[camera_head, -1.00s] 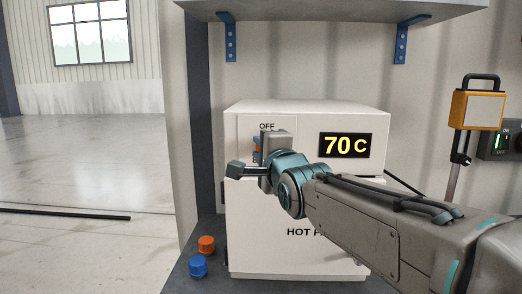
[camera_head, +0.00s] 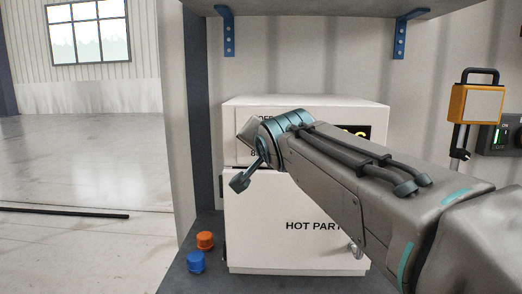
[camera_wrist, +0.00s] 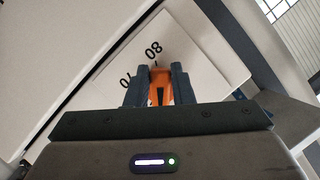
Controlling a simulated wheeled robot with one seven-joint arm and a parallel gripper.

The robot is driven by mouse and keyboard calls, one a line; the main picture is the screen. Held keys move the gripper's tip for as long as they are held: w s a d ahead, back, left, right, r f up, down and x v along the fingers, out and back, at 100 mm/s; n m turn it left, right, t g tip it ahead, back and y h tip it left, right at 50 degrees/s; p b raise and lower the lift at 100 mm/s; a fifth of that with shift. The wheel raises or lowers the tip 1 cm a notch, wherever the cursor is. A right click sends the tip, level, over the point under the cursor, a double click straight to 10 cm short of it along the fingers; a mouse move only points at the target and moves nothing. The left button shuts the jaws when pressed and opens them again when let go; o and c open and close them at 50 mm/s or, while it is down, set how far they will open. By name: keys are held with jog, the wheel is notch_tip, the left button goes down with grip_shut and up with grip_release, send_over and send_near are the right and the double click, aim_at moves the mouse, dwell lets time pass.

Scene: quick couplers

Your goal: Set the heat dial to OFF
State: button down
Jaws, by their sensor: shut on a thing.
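The heat dial (camera_wrist: 160,86) is an orange knob with a dark pointer mark, on a white panel in the wrist view. The numbers 80 and 70 are printed around its far side. My gripper (camera_wrist: 160,84) is shut on the dial, one dark finger on each side of it. In the head view my wrist and arm cover the dial and most of the temperature display. The white oven (camera_head: 245,215), lettered HOT PART, stands on the bench. The OFF lettering is mostly hidden.
An orange cap (camera_head: 205,240) and a blue cap (camera_head: 196,262) sit on the bench at the oven's lower left. A shelf (camera_head: 320,8) on blue brackets hangs above. An orange lamp-like unit (camera_head: 477,104) stands at the right.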

jog(key=shift+d+n+h+b, duration=0.2)
jog(key=shift+n+h+b, duration=0.4)
jog(key=shift+n+h, duration=0.65)
jog(key=shift+d+n+h+b, duration=0.15)
jog(key=shift+n+h+b, duration=0.5)
jog(key=shift+n, duration=1)
jog(key=c, duration=1.3)
grip_release()
jog(key=shift+f, duration=0.1)
jog(key=shift+o, duration=0.2)
